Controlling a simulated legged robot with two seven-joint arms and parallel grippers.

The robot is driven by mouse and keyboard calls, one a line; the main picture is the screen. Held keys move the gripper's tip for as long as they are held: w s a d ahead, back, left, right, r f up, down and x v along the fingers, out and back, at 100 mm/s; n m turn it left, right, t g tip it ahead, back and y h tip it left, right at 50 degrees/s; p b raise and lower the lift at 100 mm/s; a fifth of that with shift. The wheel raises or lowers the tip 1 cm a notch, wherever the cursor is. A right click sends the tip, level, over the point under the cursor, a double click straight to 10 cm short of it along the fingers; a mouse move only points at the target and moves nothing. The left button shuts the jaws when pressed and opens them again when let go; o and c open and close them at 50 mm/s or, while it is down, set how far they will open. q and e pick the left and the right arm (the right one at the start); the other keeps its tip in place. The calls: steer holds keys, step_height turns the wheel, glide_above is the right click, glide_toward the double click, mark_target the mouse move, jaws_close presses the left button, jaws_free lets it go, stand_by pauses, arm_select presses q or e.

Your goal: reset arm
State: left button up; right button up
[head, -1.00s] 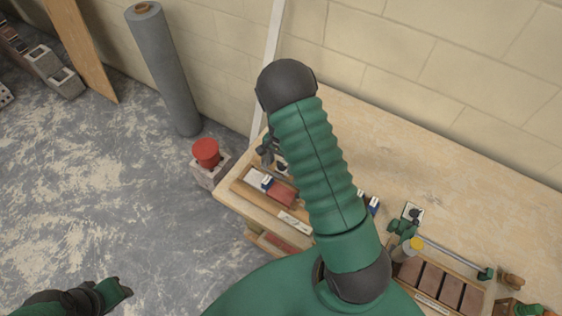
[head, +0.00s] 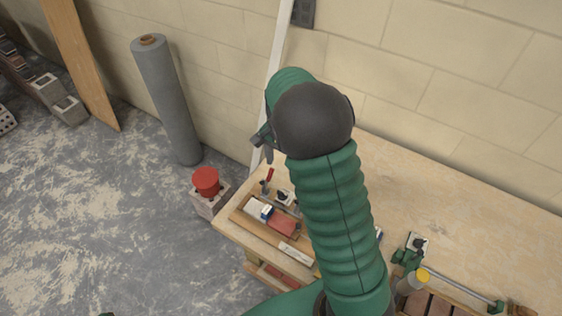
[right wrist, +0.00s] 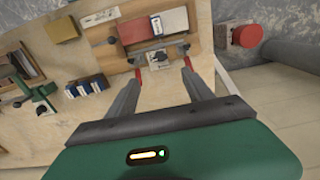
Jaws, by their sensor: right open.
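My right arm rises through the middle of the head view, bent at a dark elbow. Its gripper (head: 262,142) shows only partly beyond the elbow, above the left end of the workbench (head: 450,195). In the right wrist view my right gripper (right wrist: 160,68) is open, its two fingers apart with nothing between them. The fingers point towards a wooden tray (right wrist: 203,30) with a red and a white block, and a small clamp-like fixture. Only a dark sliver of my left gripper (head: 105,314) shows at the bottom edge of the head view.
A red cup-like thing (head: 206,181) stands on a concrete block (head: 208,203) left of the bench. A grey roll (head: 167,100) and a wooden board (head: 82,65) lean on the block wall. The bench's back is clear.

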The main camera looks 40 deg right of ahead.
steer(key=shift+w+r, duration=0.1)
steer(key=shift+r, duration=0.25)
steer(key=s+a+f+n+t+b, duration=0.1)
steer(key=s+a+f+n, duration=0.1)
steer(key=s+a+n, duration=0.3)
steer(key=s+a+f+n+t+b, duration=0.1)
steer(key=s+a+n, duration=0.4)
steer(key=a+n, duration=0.5)
steer(key=a+f+b, duration=0.1)
steer(key=a+f, duration=0.1)
steer(key=shift+a+t, duration=0.3)
steer(key=shift+s+a+r, duration=0.1)
steer(key=shift+a, duration=0.15)
